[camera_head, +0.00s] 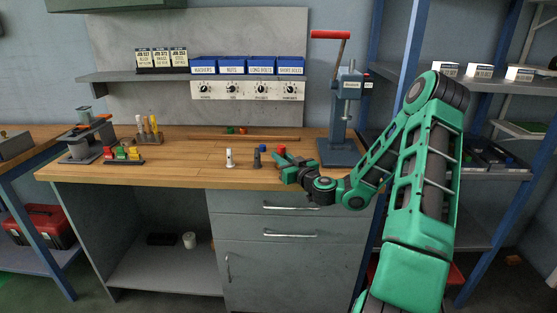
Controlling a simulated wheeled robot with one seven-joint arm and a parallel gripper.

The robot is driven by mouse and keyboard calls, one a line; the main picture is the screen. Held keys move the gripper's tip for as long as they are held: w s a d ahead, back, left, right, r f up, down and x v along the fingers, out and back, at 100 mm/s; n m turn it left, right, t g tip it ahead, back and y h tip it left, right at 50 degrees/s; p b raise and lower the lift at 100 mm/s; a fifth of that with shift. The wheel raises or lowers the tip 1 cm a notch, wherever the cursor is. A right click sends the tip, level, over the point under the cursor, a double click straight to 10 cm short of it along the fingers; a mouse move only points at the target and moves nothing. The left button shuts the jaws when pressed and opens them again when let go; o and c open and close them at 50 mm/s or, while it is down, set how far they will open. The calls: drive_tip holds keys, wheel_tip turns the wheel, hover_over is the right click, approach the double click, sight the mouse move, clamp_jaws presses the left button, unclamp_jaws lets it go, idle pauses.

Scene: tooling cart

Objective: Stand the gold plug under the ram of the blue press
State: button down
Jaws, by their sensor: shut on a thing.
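The blue press (340,152) stands at the right end of the wooden bench, upright, with a red-handled lever at its top. Its ram (347,112) points down above the base, with a clear gap below it. My gripper (282,166) is low over the bench's front part, left of the press and apart from it. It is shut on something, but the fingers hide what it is. I cannot pick out a gold plug for certain; it may be hidden in the fingers.
A white plug (229,158) and a dark plug (257,159) stand left of my gripper. A blue piece (263,148) and a red piece (281,149) are close behind it.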

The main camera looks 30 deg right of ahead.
drive_tip(key=shift+f, duration=0.15)
drive_tip(key=c, duration=1.6)
unclamp_jaws()
drive_tip(key=shift+f, duration=0.1)
